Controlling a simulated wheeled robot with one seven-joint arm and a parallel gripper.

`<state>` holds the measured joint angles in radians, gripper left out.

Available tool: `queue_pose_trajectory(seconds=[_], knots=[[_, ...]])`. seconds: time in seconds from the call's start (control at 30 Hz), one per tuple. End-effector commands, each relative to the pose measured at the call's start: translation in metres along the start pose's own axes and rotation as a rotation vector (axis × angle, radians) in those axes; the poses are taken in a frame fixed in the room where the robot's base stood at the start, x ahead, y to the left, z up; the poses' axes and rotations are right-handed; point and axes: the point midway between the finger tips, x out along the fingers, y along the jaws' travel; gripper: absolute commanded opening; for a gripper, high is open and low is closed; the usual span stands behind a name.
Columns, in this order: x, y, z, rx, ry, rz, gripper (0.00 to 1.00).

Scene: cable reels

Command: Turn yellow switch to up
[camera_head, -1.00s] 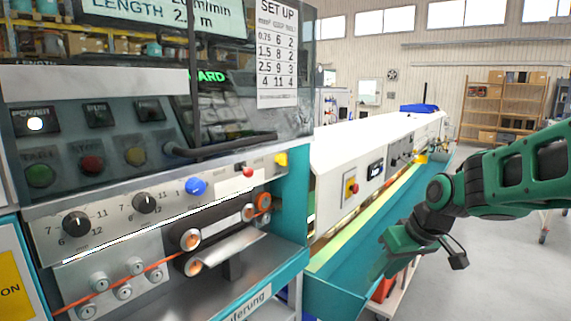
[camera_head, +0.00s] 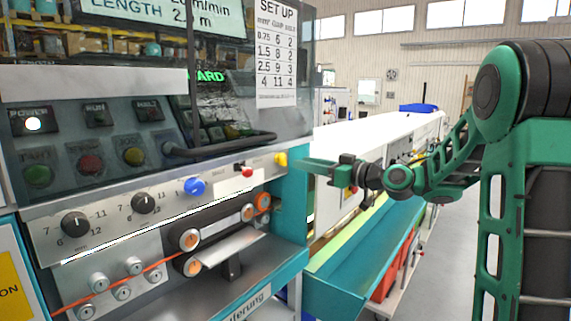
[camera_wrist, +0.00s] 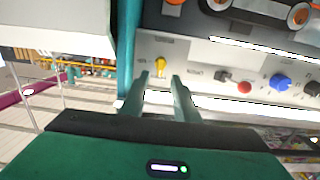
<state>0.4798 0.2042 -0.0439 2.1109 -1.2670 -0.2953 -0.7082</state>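The yellow switch (camera_head: 281,159) sits at the right end of the machine's silver control strip. It also shows in the wrist view (camera_wrist: 160,65), in line with the gap between my fingers. I cannot tell for sure which way its handle points. My gripper (camera_head: 303,165) is just to the right of the switch in the head view, its green fingers pointing left towards the panel. In the wrist view my gripper (camera_wrist: 160,80) is open, with nothing between its fingers. The fingertips appear apart from the switch.
A red knob (camera_head: 246,172) and a blue knob (camera_head: 195,187) are on the same strip, left of the switch. Orange-tipped rollers (camera_head: 190,240) stick out below. A teal trough (camera_head: 345,262) and a white machine housing (camera_head: 350,140) lie to the right.

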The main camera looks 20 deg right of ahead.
Motion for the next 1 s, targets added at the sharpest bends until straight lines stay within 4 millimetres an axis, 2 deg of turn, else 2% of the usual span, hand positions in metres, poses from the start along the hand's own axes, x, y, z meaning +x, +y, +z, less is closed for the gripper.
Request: queue_pose_trajectory(seconds=[0.03,0.2,0.4,0.57,0.83,0.93,0.97,1.0], knots=[[0.011,-0.002,0.0,-0.001,0.0,-0.005,0.28],[0.04,-0.002,0.0,-0.001,-0.001,-0.005,0.28],[0.063,-0.001,0.0,0.0,-0.001,-0.002,0.28],[0.07,-0.001,0.0,0.0,-0.001,-0.001,0.28],[0.071,-0.001,0.0,0.0,-0.001,-0.001,0.28],[0.071,-0.001,0.0,0.0,-0.001,-0.001,0.04],[0.071,-0.001,0.0,0.0,-0.001,-0.001,0.0],[0.071,-0.001,0.0,0.0,-0.001,-0.001,0.0]])
